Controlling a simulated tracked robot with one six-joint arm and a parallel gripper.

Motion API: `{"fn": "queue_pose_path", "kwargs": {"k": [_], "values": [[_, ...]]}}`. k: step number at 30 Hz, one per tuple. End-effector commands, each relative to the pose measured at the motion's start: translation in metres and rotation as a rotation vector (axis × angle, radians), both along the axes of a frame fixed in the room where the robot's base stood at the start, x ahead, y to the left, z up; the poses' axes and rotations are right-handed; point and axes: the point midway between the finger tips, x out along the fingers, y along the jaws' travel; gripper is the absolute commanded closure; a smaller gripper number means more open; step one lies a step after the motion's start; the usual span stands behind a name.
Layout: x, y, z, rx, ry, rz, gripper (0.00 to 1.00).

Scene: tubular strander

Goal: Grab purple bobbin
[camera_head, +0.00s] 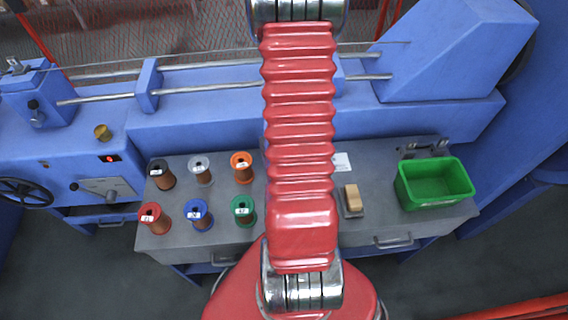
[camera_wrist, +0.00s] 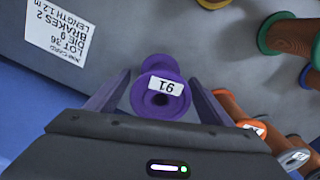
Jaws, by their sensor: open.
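The purple bobbin (camera_wrist: 160,92) stands in the middle of the wrist view, seen from above, with a white number label on its top flange. My gripper (camera_wrist: 160,76) is open, with one finger on each side of the bobbin. I cannot tell whether either finger touches it. In the head view my red arm covers the middle of the bench and hides the purple bobbin and my gripper.
An orange bobbin (camera_wrist: 232,108) is close to the right finger; a green one (camera_wrist: 285,35) is farther right. Several bobbins stand left of my arm on the grey bench (camera_head: 290,235). A green bin (camera_head: 435,184) and a tan block (camera_head: 353,196) are right.

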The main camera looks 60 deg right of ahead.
Motion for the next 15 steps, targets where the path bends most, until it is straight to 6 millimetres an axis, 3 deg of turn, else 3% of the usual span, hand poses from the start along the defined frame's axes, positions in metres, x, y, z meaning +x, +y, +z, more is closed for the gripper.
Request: {"fn": "queue_pose_path", "kwargs": {"k": [15], "values": [[0.0001,0.0003,-0.0071,0.000,0.000,0.001,0.26]]}}
